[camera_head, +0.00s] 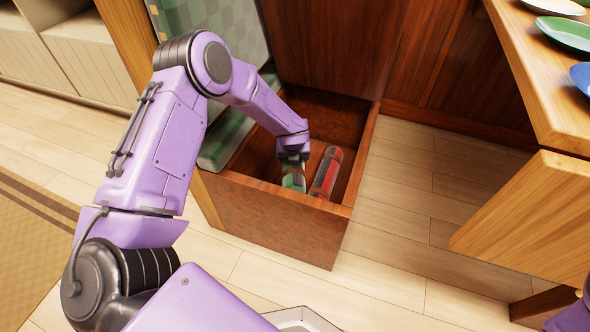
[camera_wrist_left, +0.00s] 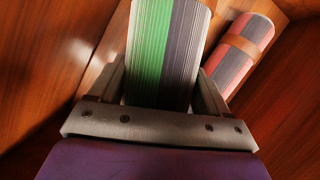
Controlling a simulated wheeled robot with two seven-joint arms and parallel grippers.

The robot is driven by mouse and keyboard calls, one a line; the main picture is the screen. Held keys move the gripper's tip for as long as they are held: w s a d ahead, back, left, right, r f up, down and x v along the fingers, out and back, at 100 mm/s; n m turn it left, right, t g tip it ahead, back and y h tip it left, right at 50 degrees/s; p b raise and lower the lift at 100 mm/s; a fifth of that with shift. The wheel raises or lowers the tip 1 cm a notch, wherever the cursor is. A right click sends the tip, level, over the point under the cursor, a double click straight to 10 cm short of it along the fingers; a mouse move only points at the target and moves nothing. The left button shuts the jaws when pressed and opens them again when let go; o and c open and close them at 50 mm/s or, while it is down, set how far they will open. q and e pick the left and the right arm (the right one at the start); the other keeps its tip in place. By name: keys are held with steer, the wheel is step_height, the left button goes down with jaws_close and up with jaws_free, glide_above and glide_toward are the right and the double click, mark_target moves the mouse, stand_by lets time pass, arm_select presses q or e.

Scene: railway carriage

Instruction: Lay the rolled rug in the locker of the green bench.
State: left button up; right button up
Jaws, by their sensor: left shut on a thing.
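The green bench (camera_head: 218,138) has a checked green seat and its wooden locker (camera_head: 270,215) stands open. My left gripper (camera_head: 292,160) reaches down into the locker and is shut on a rolled rug (camera_head: 293,181) with green and grey stripes. The rug also shows between the fingers in the left wrist view (camera_wrist_left: 165,50). A second roll, red and grey (camera_head: 327,170), lies in the locker to the right of the held rug. In the left wrist view this roll (camera_wrist_left: 235,62) has a brown band. I cannot tell whether the held rug touches the locker floor.
A wooden table (camera_head: 540,85) with plates, one of them green (camera_head: 567,33), stands at the right. Pale cabinets (camera_head: 90,55) are at the upper left, and a tan mat (camera_head: 35,245) lies at the left. The plank floor right of the locker is clear.

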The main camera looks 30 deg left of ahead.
arm_select(q)
step_height(320, 180, down, 4)
steer(key=shift+r+b, duration=0.1)
steer(key=shift+b, duration=0.7)
steer(key=shift+r, duration=0.1)
arm_select(e)
steer(key=shift+s+f, duration=0.15)
steer(key=shift+f, duration=0.6)
steer(key=shift+f, duration=0.1)
arm_select(q)
steer(key=shift+f+b, duration=0.5)
steer(key=shift+f, duration=0.1)
steer(key=o, duration=1.3)
steer(key=shift+o, duration=0.2)
steer(key=shift+r+p, duration=1.05)
steer(key=p+v, duration=0.3)
steer(key=v, duration=0.8)
steer(key=shift+s+d+p, duration=0.15)
steer(key=shift+s+p, duration=0.05)
steer(key=shift+p, duration=0.2)
arm_select(e)
steer(key=r, duration=0.4)
steer(key=shift+w+d+r, duration=0.1)
steer(key=shift+w+r, duration=0.1)
steer(key=shift+r, duration=0.1)
